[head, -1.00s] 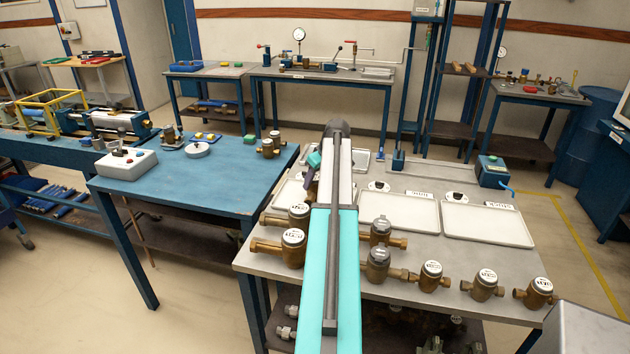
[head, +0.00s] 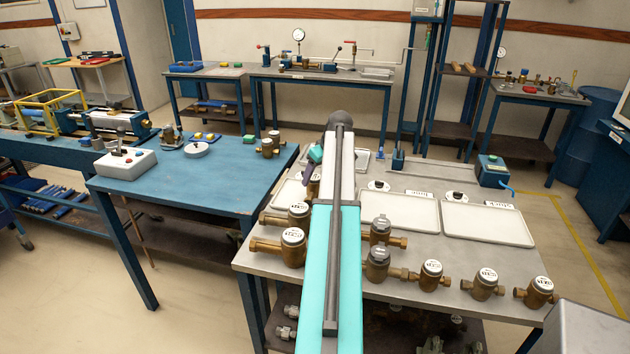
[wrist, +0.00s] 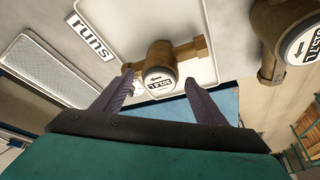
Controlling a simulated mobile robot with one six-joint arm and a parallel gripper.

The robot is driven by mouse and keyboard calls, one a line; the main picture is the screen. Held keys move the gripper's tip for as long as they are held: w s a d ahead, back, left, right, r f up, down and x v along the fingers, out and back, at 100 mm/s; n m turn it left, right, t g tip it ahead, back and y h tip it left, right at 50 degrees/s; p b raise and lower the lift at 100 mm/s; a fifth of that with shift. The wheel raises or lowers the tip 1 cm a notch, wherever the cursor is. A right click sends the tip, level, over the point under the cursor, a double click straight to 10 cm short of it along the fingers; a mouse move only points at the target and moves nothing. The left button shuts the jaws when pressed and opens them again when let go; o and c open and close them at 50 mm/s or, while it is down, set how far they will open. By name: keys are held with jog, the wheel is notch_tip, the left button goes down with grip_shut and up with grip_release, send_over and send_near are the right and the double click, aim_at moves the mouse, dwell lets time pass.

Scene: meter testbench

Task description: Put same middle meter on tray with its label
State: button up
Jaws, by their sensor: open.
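A brass meter with a white dial cap (wrist: 159,78) stands on a white tray in the wrist view. My gripper (wrist: 160,84) is open, its two purple fingers spread to either side of the meter's cap, with gaps showing. A white label card reading "runs" (wrist: 90,37) lies beside that tray. In the head view my gripper (head: 313,164) is over the left tray (head: 288,196), mostly behind my own arm. The meter there (head: 314,187) is largely hidden by the arm.
Two more white trays, the middle one (head: 400,212) and the right one (head: 487,224), are empty, with small cards behind them. Several brass meters line the table's front, including one (head: 293,246) left of my arm. Another meter (wrist: 283,30) shows at right in the wrist view.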

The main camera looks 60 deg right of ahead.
jog(key=b+v, duration=0.2)
jog(key=v, duration=0.7)
jog(key=shift+r, duration=0.25)
dwell(0.6)
